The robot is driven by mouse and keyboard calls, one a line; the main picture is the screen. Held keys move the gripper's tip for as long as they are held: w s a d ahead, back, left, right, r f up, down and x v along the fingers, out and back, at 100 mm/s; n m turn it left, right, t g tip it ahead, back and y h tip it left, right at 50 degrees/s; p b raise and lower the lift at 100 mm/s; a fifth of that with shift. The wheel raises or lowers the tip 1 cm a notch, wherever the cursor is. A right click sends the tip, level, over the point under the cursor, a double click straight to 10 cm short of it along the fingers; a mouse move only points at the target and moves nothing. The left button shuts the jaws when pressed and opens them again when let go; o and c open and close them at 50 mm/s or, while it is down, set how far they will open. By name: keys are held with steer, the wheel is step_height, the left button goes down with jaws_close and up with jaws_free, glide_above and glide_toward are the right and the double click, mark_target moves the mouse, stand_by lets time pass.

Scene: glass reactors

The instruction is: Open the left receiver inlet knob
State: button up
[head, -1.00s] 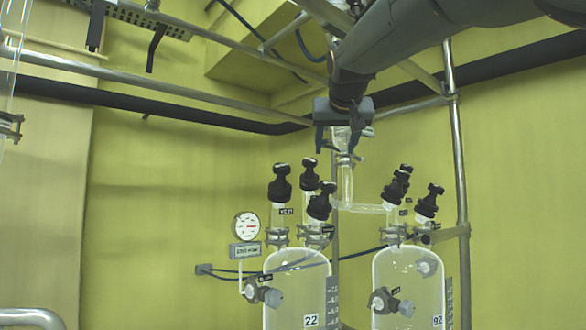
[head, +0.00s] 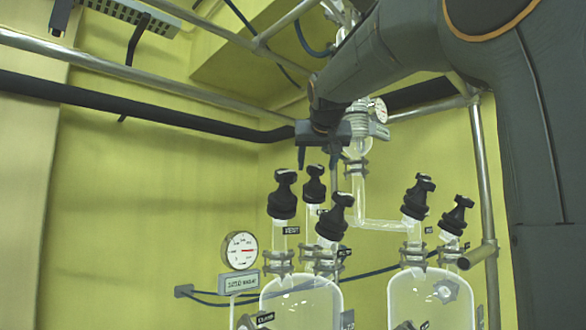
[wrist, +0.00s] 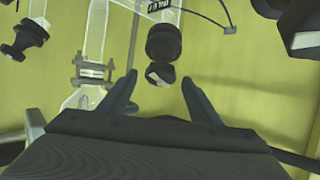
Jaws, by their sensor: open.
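The left glass receiver (head: 302,300) has several black knobs on its necks: a front-left knob (head: 284,193), a rear knob (head: 314,184) and a front-right knob (head: 335,216). Their small labels are hard to read, so I cannot tell which is the inlet. My gripper (head: 319,162) is open and empty, pointing down just above these knobs in the head view. In the wrist view its two fingers (wrist: 161,88) stand apart, and a black knob (wrist: 164,42) shows beyond the gap between their tips. They do not appear to touch it.
The right glass receiver (head: 432,300) carries two black knobs (head: 418,196). A round gauge (head: 239,250) stands at the left. Metal rails cross above. Another knob (wrist: 30,36) shows at the wrist view's upper left.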

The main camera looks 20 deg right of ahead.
mark_target(316, 166)
steer(key=shift+p+x, duration=0.3)
steer(key=shift+x, duration=1.55)
steer(key=c, duration=1.1)
steer(key=shift+o, duration=0.2)
steer(key=shift+r+n+y+p, duration=0.1)
steer(key=shift+n+y+p, duration=0.2)
steer(key=shift+n+p, duration=0.4)
steer(key=shift+y+p, duration=0.3)
steer(key=shift+n+t+y, duration=0.3)
steer(key=shift+n+y, duration=0.1)
steer(key=shift+n, duration=0.6)
steer(key=n+y+b, duration=0.2)
steer(key=n, duration=0.2)
steer(key=shift+n+y, duration=0.3)
steer(key=shift+y, duration=0.1)
steer(key=shift+a+n+g+y, duration=0.1)
steer(key=shift+n+g+y, duration=0.4)
steer(key=shift+n, duration=0.7)
steer(key=shift+n+g+y, duration=0.3)
steer(key=shift+n+y, duration=0.4)
steer(key=shift+n, duration=0.5)
